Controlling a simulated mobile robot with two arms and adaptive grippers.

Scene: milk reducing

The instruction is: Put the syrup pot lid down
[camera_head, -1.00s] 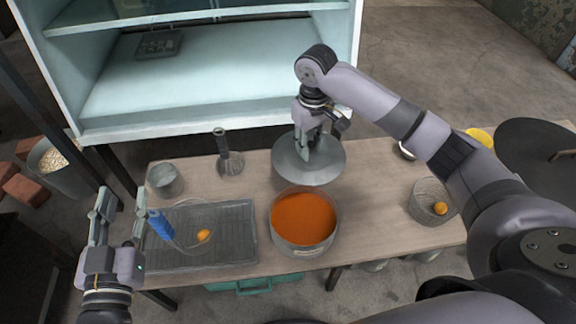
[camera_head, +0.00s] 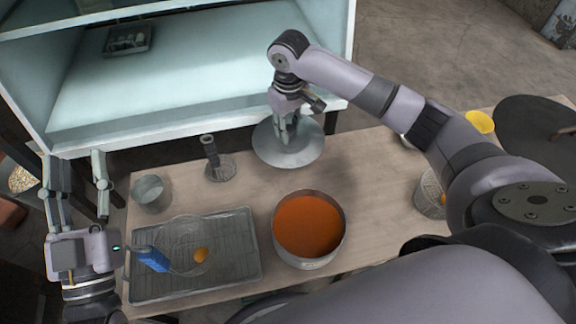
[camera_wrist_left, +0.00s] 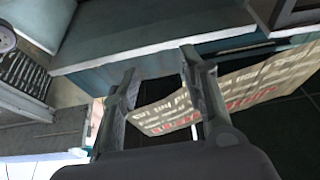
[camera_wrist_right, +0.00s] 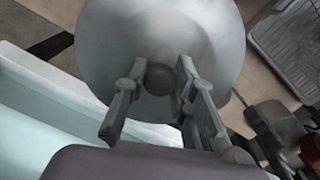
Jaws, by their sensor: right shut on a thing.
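The syrup pot lid (camera_head: 305,151) is a round grey metal disc at the back edge of the table, behind the pot. It looks flat and low over the tabletop; I cannot tell whether it touches. My right gripper (camera_head: 284,138) is above its middle, shut on its dark round knob, which shows between the fingers in the right wrist view (camera_wrist_right: 160,80). The syrup pot (camera_head: 309,228) stands uncovered, full of orange-red syrup. My left gripper (camera_head: 76,172) is open and empty, left of the table; its fingers also show apart in the left wrist view (camera_wrist_left: 155,85).
A grey tray with a rack (camera_head: 243,262) holds a glass bowl with an orange item and a blue-handled tool. A metal cup (camera_head: 151,193) and a dark-handled tool (camera_head: 212,160) stand behind it. A pale cabinet (camera_head: 200,90) borders the back.

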